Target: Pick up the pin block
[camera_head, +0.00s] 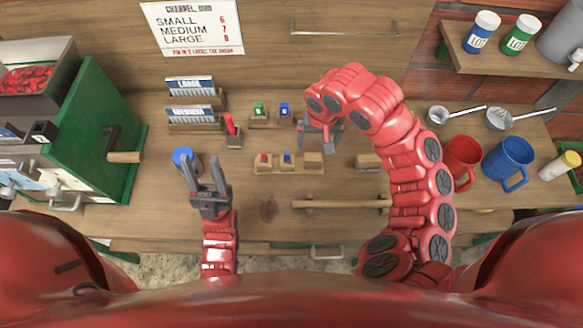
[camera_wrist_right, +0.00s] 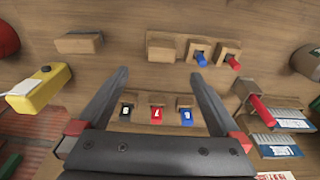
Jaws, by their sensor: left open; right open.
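Several wooden pieces could be the pin block, and I cannot tell which is meant. A low wooden holder (camera_head: 272,171) carries a red and a blue pin; it also shows in the right wrist view (camera_wrist_right: 160,48). A separate block with an upright red pin (camera_head: 232,130) stands left of the tag blocks; its pin also shows in the right wrist view (camera_wrist_right: 262,109). A plain block (camera_head: 367,161) sits right of the holder. My right gripper (camera_head: 320,139) (camera_wrist_right: 160,72) is open and empty above the bench. My left gripper (camera_head: 205,162) is open, beside a blue-topped cylinder (camera_head: 182,157).
Numbered tag blocks (camera_head: 258,113) lie behind the holder, and labelled racks (camera_head: 190,88) behind left. A green cranked machine (camera_head: 90,120) stands left. Red (camera_head: 461,153) and blue (camera_head: 509,157) mugs stand right. A yellow item (camera_wrist_right: 42,90) lies left in the wrist view.

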